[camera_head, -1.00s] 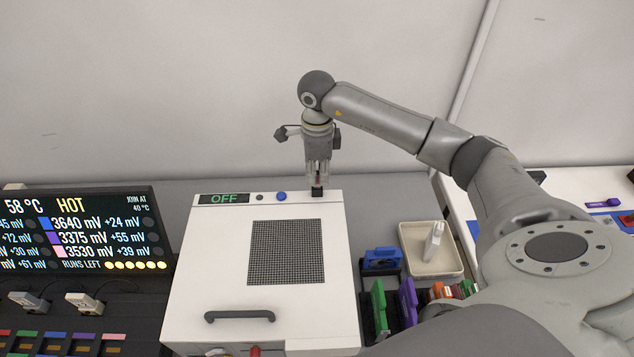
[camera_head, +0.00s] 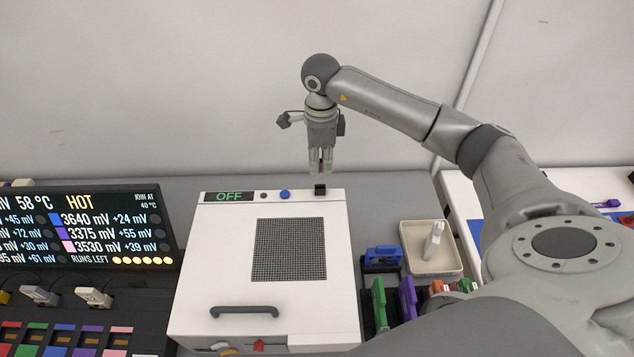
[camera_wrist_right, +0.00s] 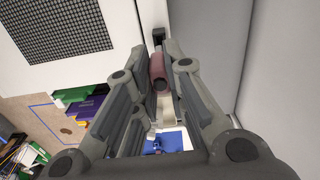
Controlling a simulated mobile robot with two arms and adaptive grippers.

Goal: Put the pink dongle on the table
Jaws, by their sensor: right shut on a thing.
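My right gripper (camera_head: 320,168) is above the back right corner of a white box and points down. In the right wrist view, my right gripper (camera_wrist_right: 164,75) is shut on a dull pink, rounded piece (camera_wrist_right: 157,70), which looks like the pink dongle. A small black block (camera_head: 320,190) stands on the box corner just below the fingertips, and a gap shows between them. The grey table (camera_head: 390,200) shows behind and to the right of the box. My left gripper is not in view.
The white box (camera_head: 220,270) has a grille, a handle and an OFF display (camera_head: 229,197). A lit HOT panel (camera_head: 90,228) stands left. A pale tray (camera_head: 458,262) holds a white item. Blue, green and purple pieces (camera_head: 408,297) stand right of the box.

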